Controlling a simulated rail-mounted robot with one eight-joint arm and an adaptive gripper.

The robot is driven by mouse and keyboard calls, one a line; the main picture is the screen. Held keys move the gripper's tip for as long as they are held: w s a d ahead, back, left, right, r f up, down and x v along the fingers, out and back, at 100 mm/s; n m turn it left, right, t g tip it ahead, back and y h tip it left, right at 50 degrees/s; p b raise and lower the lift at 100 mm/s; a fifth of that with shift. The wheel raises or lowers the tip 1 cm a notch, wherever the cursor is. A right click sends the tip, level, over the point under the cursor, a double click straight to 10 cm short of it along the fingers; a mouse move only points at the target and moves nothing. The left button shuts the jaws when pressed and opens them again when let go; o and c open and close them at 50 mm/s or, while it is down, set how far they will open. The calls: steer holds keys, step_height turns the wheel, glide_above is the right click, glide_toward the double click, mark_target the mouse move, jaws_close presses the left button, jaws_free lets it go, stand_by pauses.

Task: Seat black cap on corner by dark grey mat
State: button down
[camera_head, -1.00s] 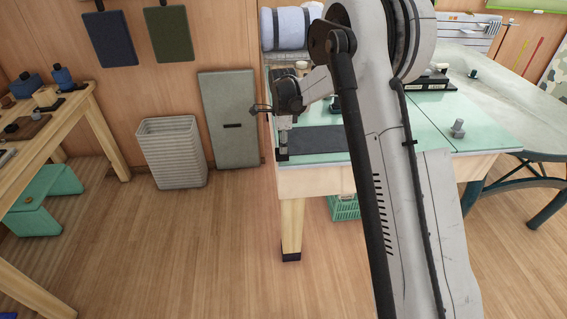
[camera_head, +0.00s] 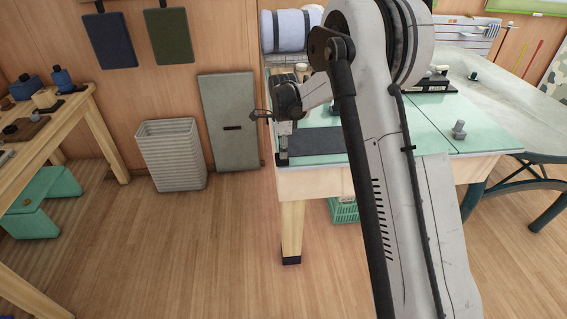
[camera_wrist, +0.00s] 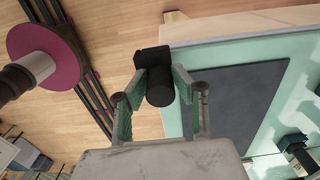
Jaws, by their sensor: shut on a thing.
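The black cap (camera_wrist: 158,80) is between the green-padded fingertips of my gripper (camera_wrist: 159,94) in the wrist view. It looks like a dark round body with a blockier part beyond it. My gripper is shut on it. The cap overlaps the table's near-left corner in that view; I cannot tell whether it touches the corner or is above it. The dark grey mat (camera_wrist: 238,95) lies flat on the green tabletop, to the right of the cap. The mat also shows in the head view (camera_head: 318,141). There my gripper (camera_head: 282,155) is small and dark at the table's left corner.
The green-topped table (camera_head: 485,140) carries a grey bolt-like piece (camera_head: 459,130) at right. A white ribbed bin (camera_head: 172,155) and a grey panel (camera_head: 232,120) stand left of the table. A wooden bench (camera_head: 60,125) is at far left. Floor between is clear.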

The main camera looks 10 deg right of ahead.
steer(key=shift+f+b, duration=0.9)
steer(key=shift+f, duration=0.45)
stand_by(1.3)
steer(key=c, duration=1.3)
jaws_free()
steer(key=shift+c, duration=0.2)
steer(key=shift+r, duration=0.1)
step_height(320, 180, up, 12)
steer(key=shift+f, duration=0.1)
